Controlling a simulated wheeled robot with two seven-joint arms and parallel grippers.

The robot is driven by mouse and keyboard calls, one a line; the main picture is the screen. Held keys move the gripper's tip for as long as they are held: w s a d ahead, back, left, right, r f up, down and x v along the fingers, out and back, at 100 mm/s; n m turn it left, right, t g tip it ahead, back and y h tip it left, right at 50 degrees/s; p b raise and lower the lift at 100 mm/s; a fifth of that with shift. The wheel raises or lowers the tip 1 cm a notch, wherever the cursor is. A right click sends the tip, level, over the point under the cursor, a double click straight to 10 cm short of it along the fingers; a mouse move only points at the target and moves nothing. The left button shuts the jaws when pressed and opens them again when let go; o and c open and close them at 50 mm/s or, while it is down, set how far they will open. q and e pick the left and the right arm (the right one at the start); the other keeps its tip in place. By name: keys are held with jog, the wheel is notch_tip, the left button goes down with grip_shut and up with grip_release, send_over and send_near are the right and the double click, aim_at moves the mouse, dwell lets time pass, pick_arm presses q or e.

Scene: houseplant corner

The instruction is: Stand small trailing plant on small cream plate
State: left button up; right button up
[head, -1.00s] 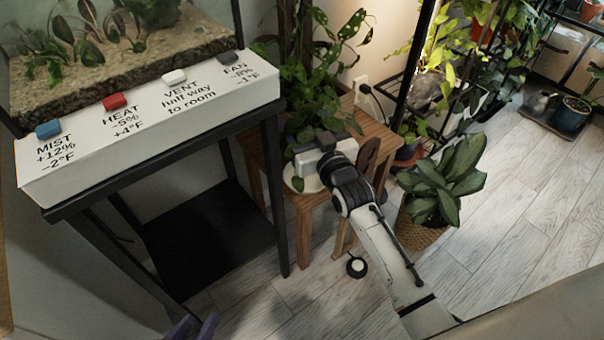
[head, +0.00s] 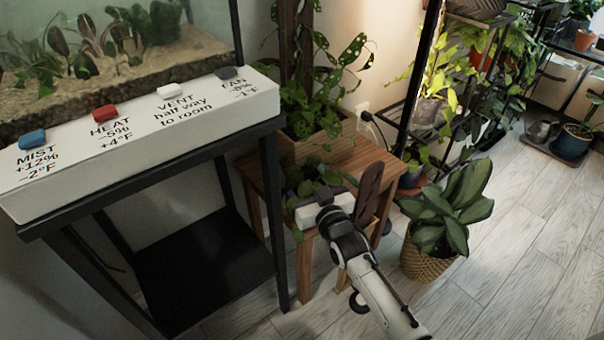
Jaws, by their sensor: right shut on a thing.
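The small trailing plant (head: 304,178) shows as green leaves just behind my right gripper, at the front of the wooden stool (head: 368,157). A few leaves hang below the gripper, past the stool's front edge. Its pot is hidden. My right gripper (head: 318,199) is shut on the plant, its white body covering the near side. I cannot make out the small cream plate now; the gripper and leaves cover that part of the stool. I cannot tell whether the plant touches the plate. My left gripper is not in view.
A larger leafy plant in a wooden box (head: 322,141) stands at the stool's back. A dark brown paddle-shaped thing (head: 369,190) rises right of the gripper. A basket plant (head: 430,264) stands on the floor at right. A black stand (head: 268,190) with the white control panel (head: 195,122) is at left.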

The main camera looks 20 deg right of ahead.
aim_at(311, 190)
jog(key=shift+f, duration=0.2)
jog(key=o, duration=1.2)
jog(key=shift+f, duration=0.1)
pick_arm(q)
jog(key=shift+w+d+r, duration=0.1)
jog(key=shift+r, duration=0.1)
pick_arm(e)
jog(key=shift+s+r, duration=0.15)
jog(key=shift+r, duration=0.2)
jog(key=s+p, duration=0.2)
jog(key=s, duration=0.3)
jog(key=shift+d, duration=0.2)
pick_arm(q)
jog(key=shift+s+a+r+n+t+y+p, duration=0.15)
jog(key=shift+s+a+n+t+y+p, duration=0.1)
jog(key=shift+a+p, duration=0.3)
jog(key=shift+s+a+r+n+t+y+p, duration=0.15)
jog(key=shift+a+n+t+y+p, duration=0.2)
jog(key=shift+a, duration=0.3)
pick_arm(e)
jog(key=s, duration=0.6)
jog(key=shift+s+d, duration=0.3)
jog(key=shift+s, duration=0.05)
jog(key=shift+s+f, duration=0.1)
jog(key=shift+f, duration=0.05)
